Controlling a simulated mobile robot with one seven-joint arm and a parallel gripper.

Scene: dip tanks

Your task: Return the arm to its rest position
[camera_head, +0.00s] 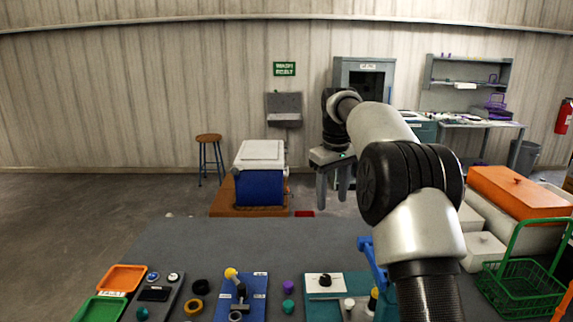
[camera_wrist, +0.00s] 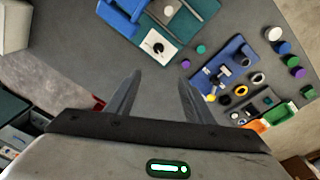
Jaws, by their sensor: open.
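My gripper (camera_head: 333,186) hangs from the raised arm right of centre in the head view, beyond the far edge of the grey table. Its two fingers point down, stand apart and have nothing between them. In the wrist view my gripper (camera_wrist: 158,88) is also open and empty, with the grey tabletop (camera_wrist: 85,50) behind the fingers. The arm stretches forward from the lower right of the head view and hides part of the table and the background behind it.
The table holds an orange tray (camera_head: 122,279), a green tray (camera_head: 99,309), a blue board (camera_head: 258,290) and a teal board (camera_head: 351,284). A green basket (camera_head: 522,290) and orange-lidded tank (camera_head: 520,192) stand right. A blue-white cooler (camera_head: 260,187) stands beyond.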

